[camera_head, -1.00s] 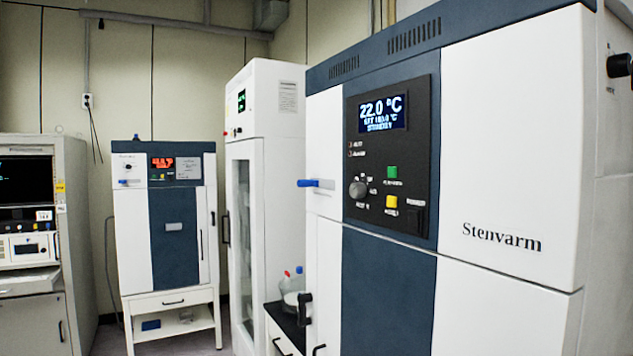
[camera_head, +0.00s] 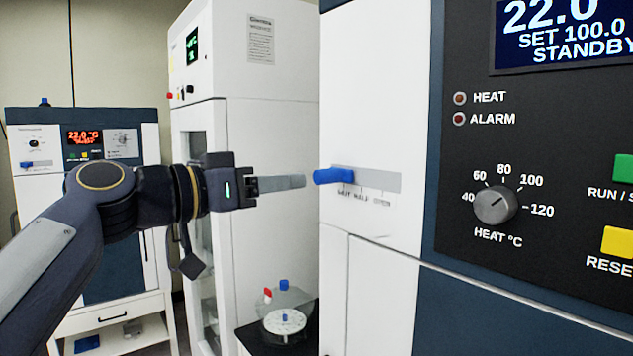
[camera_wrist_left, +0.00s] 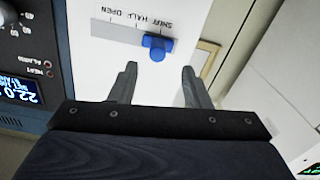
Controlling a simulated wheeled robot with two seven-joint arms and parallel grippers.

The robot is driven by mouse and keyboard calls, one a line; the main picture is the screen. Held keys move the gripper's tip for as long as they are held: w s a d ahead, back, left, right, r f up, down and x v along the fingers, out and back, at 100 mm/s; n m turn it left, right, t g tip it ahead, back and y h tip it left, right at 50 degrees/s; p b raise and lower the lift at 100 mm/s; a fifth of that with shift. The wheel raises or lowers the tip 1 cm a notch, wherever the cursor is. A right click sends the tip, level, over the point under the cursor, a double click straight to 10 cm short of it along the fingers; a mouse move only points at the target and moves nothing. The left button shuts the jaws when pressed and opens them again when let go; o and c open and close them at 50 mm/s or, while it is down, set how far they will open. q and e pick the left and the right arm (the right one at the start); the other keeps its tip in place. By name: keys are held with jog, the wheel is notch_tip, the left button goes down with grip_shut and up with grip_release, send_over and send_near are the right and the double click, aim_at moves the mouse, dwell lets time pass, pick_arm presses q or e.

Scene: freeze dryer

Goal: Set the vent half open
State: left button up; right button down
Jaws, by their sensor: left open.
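The vent is a blue lever (camera_head: 333,176) on a grey strip (camera_head: 385,181) on the white front of the near cabinet. The strip has marks for shut, half and open. In the left wrist view the blue lever (camera_wrist_left: 157,46) stands at the shut mark, at one end of the strip (camera_wrist_left: 112,31). My left gripper (camera_head: 304,182) points at the lever from the left, a little short of it. In the left wrist view its fingers (camera_wrist_left: 160,75) are open and empty, with the lever just beyond the gap between them. My right gripper is not in view.
A dark control panel (camera_head: 545,230) with a heat dial (camera_head: 496,205) and green and yellow buttons is to the right of the vent. A tall white cabinet (camera_head: 250,130) is behind my arm.

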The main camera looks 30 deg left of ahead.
aim_at(316, 178)
pick_arm(q)
jog(key=p+x, duration=0.2)
jog(key=x, duration=0.4)
jog(key=shift+w+d+r, duration=0.1)
jog(key=shift+w+d, duration=0.25)
jog(key=shift+w, duration=0.15)
jog(key=shift+c, duration=0.2)
grip_shut()
